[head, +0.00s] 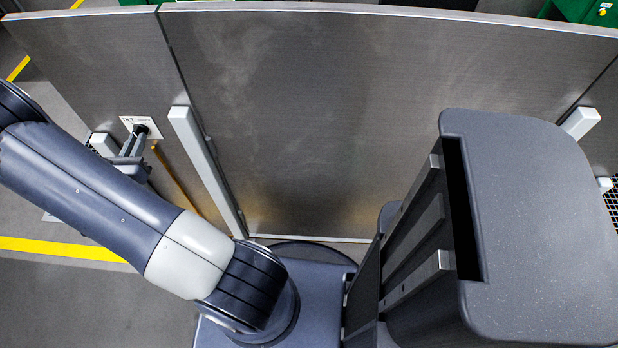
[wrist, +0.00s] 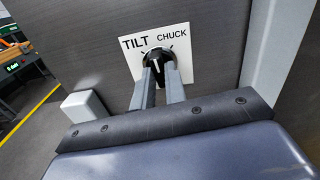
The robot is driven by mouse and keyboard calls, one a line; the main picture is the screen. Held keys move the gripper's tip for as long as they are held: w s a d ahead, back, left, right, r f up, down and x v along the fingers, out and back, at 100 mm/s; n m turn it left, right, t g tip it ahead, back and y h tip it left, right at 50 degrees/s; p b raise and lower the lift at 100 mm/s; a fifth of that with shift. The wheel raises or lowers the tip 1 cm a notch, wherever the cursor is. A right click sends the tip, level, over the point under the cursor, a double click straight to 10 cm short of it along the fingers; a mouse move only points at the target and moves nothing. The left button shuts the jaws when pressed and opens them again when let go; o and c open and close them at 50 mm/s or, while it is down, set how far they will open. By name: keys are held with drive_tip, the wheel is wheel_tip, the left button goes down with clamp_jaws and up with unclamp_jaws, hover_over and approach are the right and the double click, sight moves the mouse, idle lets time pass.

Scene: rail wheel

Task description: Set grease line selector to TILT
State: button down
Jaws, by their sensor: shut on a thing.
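The grease line selector is a black round knob (wrist: 157,52) on a white label plate (wrist: 182,44), fixed to a grey metal panel. The plate reads TILT at left and CHUCK at right. My gripper (wrist: 160,70) is shut on the knob, with one finger on each side of it. The fingers hide the knob's lower part, and I cannot tell for sure which label its pointer faces. In the head view, the plate (head: 128,119) shows at left on the panel, with my gripper (head: 138,136) at the knob.
A light vertical handle bar (head: 205,170) stands just right of the plate. A pale block (wrist: 88,105) sticks out from the panel's left side. A wide metal panel (head: 340,110) fills the middle. A yellow floor line (head: 60,248) crosses open floor at left.

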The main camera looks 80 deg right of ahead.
drive_tip(key=shift+n+p, duration=1.2)
drive_tip(key=shift+n, duration=0.6)
drive_tip(key=n+p, duration=0.3)
drive_tip(key=n, duration=0.1)
drive_tip(key=c, duration=1.3)
unclamp_jaws()
drive_tip(key=shift+s+a, duration=0.15)
drive_tip(key=shift+a, duration=1.6)
drive_tip(key=shift+s+a, duration=0.1)
drive_tip(key=shift+a, duration=1.65)
